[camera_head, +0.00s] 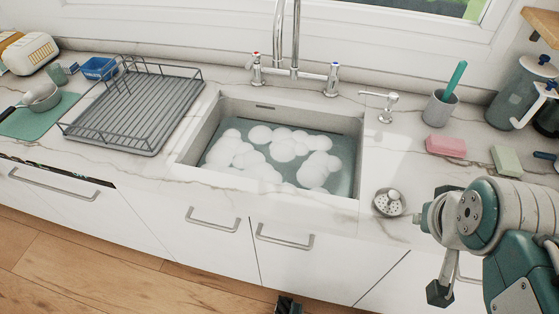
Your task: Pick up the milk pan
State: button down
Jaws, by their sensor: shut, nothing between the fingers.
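The milk pan (42,97) is a small metal pan at the far left of the counter. It stands on a green mat (27,122), with its dark handle pointing left toward the picture edge. My gripper (438,292) is at the lower right, in front of the cabinet fronts, at the end of my teal and grey arm. It is shut and empty, far to the right of the pan. Part of the arm is cut off by the picture edge.
A dark wire dish rack (137,110) stands just right of the pan. The foamy sink (187,157) and tap (294,40) lie between. A strainer (389,203) sits at right.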

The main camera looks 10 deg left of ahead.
aim_at(43, 98)
jog(key=k+u, duration=0.1)
jog(key=u, duration=1.25)
jog(key=i+l+u, duration=0.1)
jog(key=u, duration=0.75)
jog(key=k+z, duration=0.1)
jog(key=k, duration=0.5)
jog(key=z, duration=1.45)
jog(key=i+j, duration=0.1)
jog(key=j, duration=0.35)
jog(key=i+j+z, duration=0.15)
jog(key=j, duration=0.75)
jog(key=i+j+z, duration=0.15)
jog(key=j, duration=0.35)
jog(key=i+j, duration=0.1)
jog(key=j, duration=0.45)
jog(key=i+j, duration=0.1)
jog(key=j, duration=0.4)
jog(key=i+j, duration=0.1)
jog(key=j, duration=0.95)
jog(key=i+u, duration=0.05)
